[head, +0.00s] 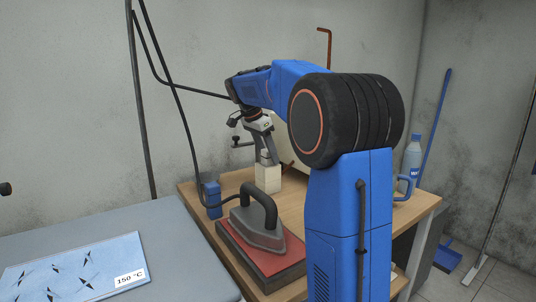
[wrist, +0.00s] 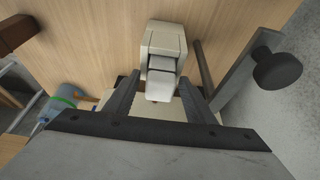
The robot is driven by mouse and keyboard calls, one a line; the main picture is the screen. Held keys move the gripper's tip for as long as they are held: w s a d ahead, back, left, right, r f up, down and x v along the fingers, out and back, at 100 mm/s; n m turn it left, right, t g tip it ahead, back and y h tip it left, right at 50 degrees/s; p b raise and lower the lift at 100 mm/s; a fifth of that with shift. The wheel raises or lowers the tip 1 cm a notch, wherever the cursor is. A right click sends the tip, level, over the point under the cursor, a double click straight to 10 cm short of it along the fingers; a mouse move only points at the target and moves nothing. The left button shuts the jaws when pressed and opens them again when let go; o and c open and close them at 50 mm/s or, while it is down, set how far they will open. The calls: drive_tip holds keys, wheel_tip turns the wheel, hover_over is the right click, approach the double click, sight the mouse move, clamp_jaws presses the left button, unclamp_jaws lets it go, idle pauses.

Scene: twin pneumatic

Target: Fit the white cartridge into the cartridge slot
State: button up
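A pale cream block (head: 268,180), which looks like the white cartridge, is directly below my gripper (head: 267,158) in the head view, over the wooden table. In the wrist view the cartridge (wrist: 163,40) has a stepped, lighter near end that reaches between the two dark fingers of my gripper (wrist: 160,82). The fingers are apart, one on each side of it, with their tips close to its sides. I cannot tell whether they touch it. I cannot make out the cartridge slot in either view.
A grey press with a black handle (head: 258,218) stands on a red pad (head: 262,262) near the table's front. A blue cup-like object (head: 212,195) is left of the cartridge. A bottle (head: 412,155) stands at the right. A dark knob (wrist: 277,68) shows in the wrist view.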

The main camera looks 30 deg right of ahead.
drive_tip(key=v, duration=1.2)
drive_tip(key=shift+r, duration=0.15)
idle(0.3)
